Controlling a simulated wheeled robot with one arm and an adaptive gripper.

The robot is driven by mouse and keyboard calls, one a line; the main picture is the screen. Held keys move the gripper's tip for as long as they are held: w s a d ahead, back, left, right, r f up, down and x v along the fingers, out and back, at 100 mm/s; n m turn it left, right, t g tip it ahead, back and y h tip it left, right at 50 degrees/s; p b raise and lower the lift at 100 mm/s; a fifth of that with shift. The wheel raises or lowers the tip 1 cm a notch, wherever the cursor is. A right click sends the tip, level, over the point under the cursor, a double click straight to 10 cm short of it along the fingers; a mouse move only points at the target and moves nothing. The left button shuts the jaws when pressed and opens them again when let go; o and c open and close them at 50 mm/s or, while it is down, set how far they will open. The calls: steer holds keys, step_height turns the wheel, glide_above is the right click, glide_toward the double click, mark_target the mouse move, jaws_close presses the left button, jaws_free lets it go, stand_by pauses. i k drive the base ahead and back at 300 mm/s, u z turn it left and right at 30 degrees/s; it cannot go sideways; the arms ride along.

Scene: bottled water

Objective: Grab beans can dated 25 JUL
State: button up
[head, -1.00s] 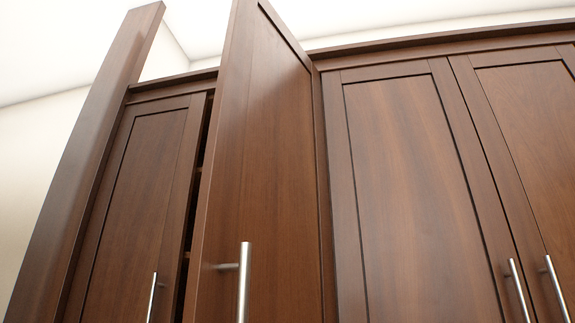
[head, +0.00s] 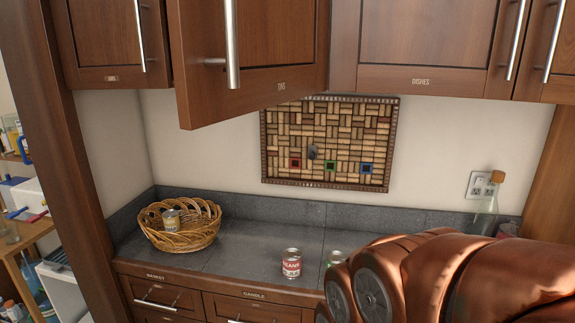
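A red and white can (head: 291,264) stands upright on the grey counter; its label seems to read "BEANS". A green-labelled can (head: 335,257) stands just right of it, partly hidden by my copper-coloured arm. A yellowish can (head: 171,221) is in the wicker basket (head: 185,241) at the left of the counter. No date is legible on any can. My gripper is not in view; only links of my arm show at the lower right.
An overhead cabinet door (head: 252,62) hangs open above the counter (head: 250,254). A glass bottle with a cork (head: 488,205) stands at the back right. A cork board (head: 330,142) hangs on the wall. Counter between basket and red can is clear.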

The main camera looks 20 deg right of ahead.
mark_target(292, 258)
steer(key=z, duration=0.1)
steer(key=k, duration=0.4)
steer(key=u, duration=1.5)
steer(key=i, duration=0.7)
steer(key=z, duration=0.9)
steer(key=i, duration=0.65)
steer(key=z, duration=0.7)
